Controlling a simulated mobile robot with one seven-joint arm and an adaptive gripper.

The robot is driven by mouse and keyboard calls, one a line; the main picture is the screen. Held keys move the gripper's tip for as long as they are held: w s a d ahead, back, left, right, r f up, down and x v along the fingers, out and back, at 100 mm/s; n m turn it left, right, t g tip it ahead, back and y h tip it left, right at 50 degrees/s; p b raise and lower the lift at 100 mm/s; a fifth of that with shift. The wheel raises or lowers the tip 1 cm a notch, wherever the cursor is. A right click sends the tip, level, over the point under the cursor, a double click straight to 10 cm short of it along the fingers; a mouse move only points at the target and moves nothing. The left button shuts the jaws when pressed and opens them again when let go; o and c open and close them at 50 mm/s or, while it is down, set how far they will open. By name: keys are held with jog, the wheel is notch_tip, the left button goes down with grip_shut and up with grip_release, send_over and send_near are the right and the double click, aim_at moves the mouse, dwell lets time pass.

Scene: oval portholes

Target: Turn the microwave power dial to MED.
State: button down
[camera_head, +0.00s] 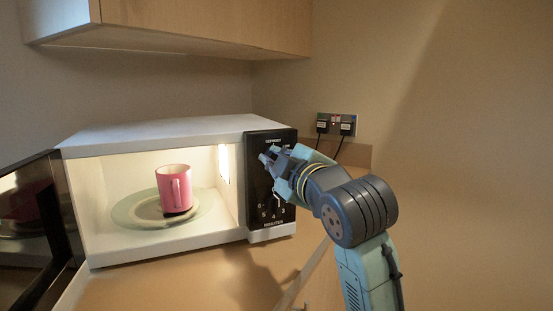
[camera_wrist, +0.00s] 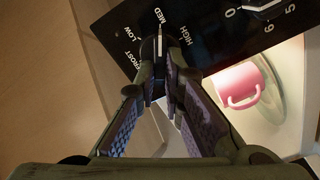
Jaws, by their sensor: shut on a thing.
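The microwave (camera_head: 160,132) stands on the counter with its door open at the left. Its black control panel (camera_head: 257,190) faces me at the right. My gripper (camera_head: 268,157) reaches the upper part of this panel from the right. In the wrist view my gripper (camera_wrist: 161,68) is shut on the power dial (camera_wrist: 159,47), with a fingertip on each side of it. The dial is dark and mostly hidden by the fingers. Its pale pointer line lies toward the MED label, between LOW and HIGH. The dial is hidden in the head view.
A lower dial (camera_wrist: 262,5) with numbers sits on the same panel. A pink mug (camera_head: 174,188) stands on the plate (camera_head: 133,211) inside the lit microwave. The open door (camera_head: 35,215) juts out at left. Plugs (camera_head: 346,128) are in the wall socket behind; a cupboard (camera_head: 190,25) hangs above.

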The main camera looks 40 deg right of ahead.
jog(key=c, duration=1.7)
grip_release()
jog(key=shift+s, duration=0.1)
jog(key=v, duration=1.1)
jog(key=shift+s, duration=0.4)
jog(key=shift+a, duration=0.1)
